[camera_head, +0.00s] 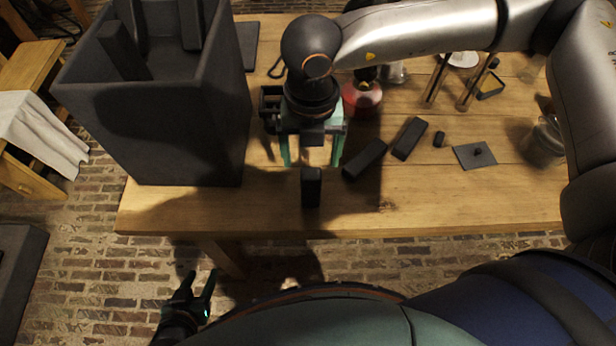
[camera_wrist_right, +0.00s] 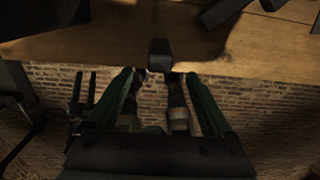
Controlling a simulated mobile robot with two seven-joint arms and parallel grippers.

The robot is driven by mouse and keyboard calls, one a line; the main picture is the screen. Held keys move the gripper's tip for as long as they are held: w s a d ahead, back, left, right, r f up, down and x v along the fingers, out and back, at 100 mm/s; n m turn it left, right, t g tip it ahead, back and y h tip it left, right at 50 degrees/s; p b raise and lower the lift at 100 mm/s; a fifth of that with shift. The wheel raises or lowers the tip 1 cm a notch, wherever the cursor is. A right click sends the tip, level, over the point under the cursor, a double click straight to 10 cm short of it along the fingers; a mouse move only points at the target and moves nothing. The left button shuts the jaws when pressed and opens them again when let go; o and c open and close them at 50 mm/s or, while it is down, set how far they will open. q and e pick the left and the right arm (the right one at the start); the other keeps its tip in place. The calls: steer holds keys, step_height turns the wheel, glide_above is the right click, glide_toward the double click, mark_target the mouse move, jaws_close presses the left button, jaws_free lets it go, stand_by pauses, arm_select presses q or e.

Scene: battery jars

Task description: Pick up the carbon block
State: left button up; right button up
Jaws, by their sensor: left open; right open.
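A black carbon block (camera_head: 311,187) stands near the table's front edge, just beyond my right gripper's fingertips. It also shows in the right wrist view (camera_wrist_right: 160,54), ahead of the gap between the fingers. My right gripper (camera_head: 312,160) points down over the table with its green fingers apart, empty. Its fingers also show open in the right wrist view (camera_wrist_right: 159,78). Two similar dark blocks lie to the right, one (camera_head: 365,159) close by and one (camera_head: 409,139) further off. My left gripper (camera_head: 199,284) is open and empty, in front of the table over the brick floor.
A large dark open box (camera_head: 190,130) with dark slabs in it stands on the table's left. A red jar (camera_head: 362,97) is behind my right gripper. A small dark plate (camera_head: 475,156) and a glass jar (camera_head: 543,142) are at right. The front strip of table (camera_head: 450,205) is clear.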

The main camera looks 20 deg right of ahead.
mark_target(311, 176)
step_height(311, 176, down, 4)
steer(key=shift+s+f, duration=0.1)
steer(key=shift+s, duration=0.05)
steer(key=shift+w+f+p, duration=0.2)
steer(key=shift+f+p, duration=0.5)
steer(key=shift+f, duration=2.2)
jaws_close()
steer(key=shift+r, duration=0.1)
